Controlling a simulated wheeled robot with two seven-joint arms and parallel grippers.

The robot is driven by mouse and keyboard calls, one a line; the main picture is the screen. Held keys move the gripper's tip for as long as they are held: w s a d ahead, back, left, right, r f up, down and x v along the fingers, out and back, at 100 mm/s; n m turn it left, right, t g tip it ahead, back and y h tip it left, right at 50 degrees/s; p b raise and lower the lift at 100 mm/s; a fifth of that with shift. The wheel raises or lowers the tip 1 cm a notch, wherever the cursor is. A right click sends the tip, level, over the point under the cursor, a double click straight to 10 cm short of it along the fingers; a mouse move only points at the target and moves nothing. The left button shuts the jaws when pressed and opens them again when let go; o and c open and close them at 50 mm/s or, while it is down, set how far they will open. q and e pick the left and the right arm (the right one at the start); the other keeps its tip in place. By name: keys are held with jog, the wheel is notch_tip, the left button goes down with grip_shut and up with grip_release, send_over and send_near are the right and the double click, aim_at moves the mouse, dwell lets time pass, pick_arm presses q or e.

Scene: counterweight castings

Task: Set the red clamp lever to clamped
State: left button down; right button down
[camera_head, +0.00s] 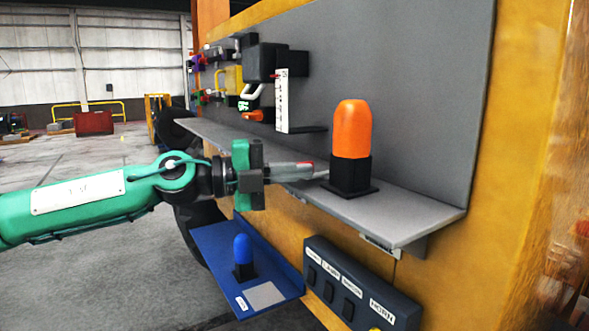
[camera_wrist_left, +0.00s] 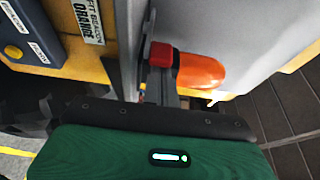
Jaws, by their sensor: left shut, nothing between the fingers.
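No lever shows clearly as the red clamp lever. A small orange-red handle (camera_head: 257,116) sits under a black unit (camera_head: 264,62) on the grey panel; I cannot tell its setting. My left gripper (camera_head: 322,174) is shut and empty, just left of the black base (camera_head: 352,178) of an orange-capped piece (camera_head: 352,130) on the grey shelf (camera_head: 415,212). A red part shows at its fingertips in the wrist view (camera_wrist_left: 160,55), beside the orange cap (camera_wrist_left: 200,71). I cannot tell whether that part belongs to the finger. My right gripper is not in view.
A blue tray (camera_head: 212,250) with a blue-capped piece (camera_head: 242,250) is below the shelf. A dark button box (camera_head: 350,285) is to its right. A white scale (camera_head: 282,102) stands further back on the shelf.

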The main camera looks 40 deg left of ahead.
pick_arm(q)
jog(key=shift+w+a+h, duration=0.1)
jog(key=shift+a+h, duration=0.05)
jog(key=shift+h, duration=0.15)
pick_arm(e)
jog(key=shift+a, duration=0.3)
